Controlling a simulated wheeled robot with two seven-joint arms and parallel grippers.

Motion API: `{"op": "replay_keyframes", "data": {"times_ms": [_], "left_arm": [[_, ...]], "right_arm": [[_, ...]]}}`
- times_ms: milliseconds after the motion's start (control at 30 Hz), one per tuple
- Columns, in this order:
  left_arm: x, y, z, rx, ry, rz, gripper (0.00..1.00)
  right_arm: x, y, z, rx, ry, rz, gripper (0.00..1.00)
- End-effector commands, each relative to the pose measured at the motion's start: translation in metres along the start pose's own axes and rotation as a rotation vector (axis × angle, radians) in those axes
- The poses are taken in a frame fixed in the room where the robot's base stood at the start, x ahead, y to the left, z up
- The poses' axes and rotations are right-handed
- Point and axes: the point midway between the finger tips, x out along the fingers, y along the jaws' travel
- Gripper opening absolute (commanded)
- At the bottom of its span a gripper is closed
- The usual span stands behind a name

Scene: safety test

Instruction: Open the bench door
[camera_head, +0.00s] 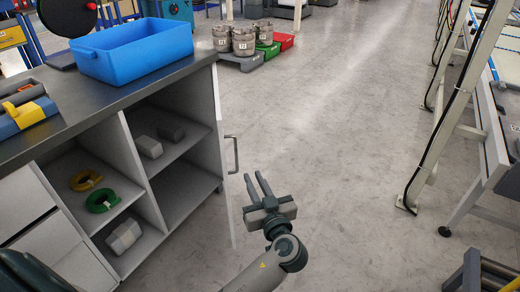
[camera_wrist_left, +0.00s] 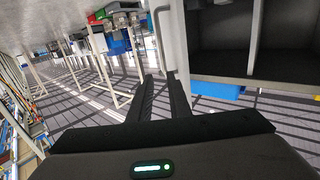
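The grey bench (camera_head: 130,85) stands at the left with its open compartments showing. Its light door panel (camera_head: 226,190) stands swung open at the bench's right end, seen nearly edge-on. The door's bar handle (camera_head: 234,154) is on the panel's right face. In the wrist view the handle (camera_wrist_left: 158,38) lies just beyond the fingertips, beside the door panel (camera_wrist_left: 179,35). My left gripper (camera_head: 257,178) is open and empty, right of the door and apart from the handle; its fingers also show in the wrist view (camera_wrist_left: 161,80). My right gripper is not in view.
A blue bin (camera_head: 135,55) and a toolbox (camera_head: 22,112) stand on the bench top. Yellow (camera_head: 86,180) and green (camera_head: 102,200) rings and several grey blocks lie in the compartments. Metal pots (camera_head: 243,40) stand behind. The floor right of the door is clear up to a frame (camera_head: 450,110).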

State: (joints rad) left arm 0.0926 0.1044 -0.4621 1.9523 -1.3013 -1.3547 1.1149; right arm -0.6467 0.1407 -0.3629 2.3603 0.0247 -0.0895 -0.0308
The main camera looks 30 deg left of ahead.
Motion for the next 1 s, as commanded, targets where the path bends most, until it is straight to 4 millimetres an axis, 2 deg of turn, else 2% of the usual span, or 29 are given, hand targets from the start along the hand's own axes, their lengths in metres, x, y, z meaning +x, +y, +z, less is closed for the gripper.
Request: {"op": "replay_keyframes", "data": {"times_ms": [133, 567, 767, 1000], "left_arm": [[-0.002, -0.011, -0.005, -0.036, 0.024, -0.041, 0.17], [0.002, -0.011, -0.006, -0.034, 0.024, -0.041, 0.17], [0.018, -0.011, -0.006, -0.032, 0.025, -0.041, 0.17], [0.055, -0.013, -0.008, -0.032, 0.027, -0.042, 0.17]], "right_arm": [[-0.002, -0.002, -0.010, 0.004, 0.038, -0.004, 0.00], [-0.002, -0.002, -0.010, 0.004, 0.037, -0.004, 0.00], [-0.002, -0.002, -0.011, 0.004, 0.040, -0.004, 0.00], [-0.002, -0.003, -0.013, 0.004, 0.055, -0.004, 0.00]]}}
